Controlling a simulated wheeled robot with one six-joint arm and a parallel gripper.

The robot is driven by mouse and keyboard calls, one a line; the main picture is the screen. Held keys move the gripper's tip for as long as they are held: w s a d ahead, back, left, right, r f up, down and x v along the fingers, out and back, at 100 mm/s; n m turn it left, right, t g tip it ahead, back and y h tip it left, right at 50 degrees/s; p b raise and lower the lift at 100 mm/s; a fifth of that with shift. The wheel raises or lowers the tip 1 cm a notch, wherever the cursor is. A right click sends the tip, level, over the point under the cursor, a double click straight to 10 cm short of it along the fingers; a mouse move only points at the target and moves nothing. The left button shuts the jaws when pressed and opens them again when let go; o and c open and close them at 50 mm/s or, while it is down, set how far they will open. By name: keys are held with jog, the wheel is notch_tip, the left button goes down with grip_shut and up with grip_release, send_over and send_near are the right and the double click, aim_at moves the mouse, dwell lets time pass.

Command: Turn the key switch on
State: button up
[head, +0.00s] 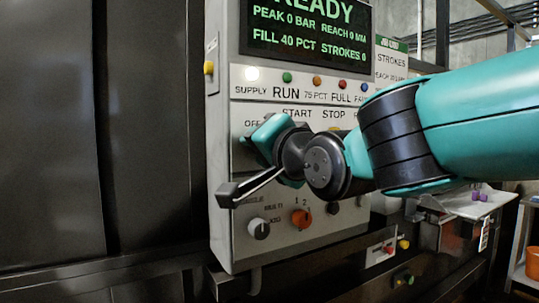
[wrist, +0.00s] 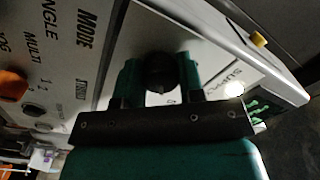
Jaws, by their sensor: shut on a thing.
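The key switch (wrist: 160,70) shows in the wrist view as a dark round knob on the light panel. The two green fingertips of my gripper (wrist: 159,82) stand on either side of it, shut on it. In the head view my gripper (head: 262,140) is against the left part of the control panel (head: 222,130), beside the "OFF" label. There my gripper and wrist hide the switch. I cannot tell which way the switch is turned.
The screen (head: 305,32) reads ready, with fill 40 pct. The white supply lamp (head: 251,73) is lit. Below my wrist are a grey mode selector (head: 259,228) and an orange selector (head: 301,218). A yellow button (head: 208,68) sits on the panel's left side.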

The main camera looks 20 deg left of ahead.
dwell(0.4)
jog(key=o, duration=0.9)
jog(key=shift+d, duration=0.15)
jog(key=b+v, duration=0.5)
jog(key=v, duration=1.2)
jog(key=shift+s+d, duration=0.1)
jog(key=shift+s, duration=0.05)
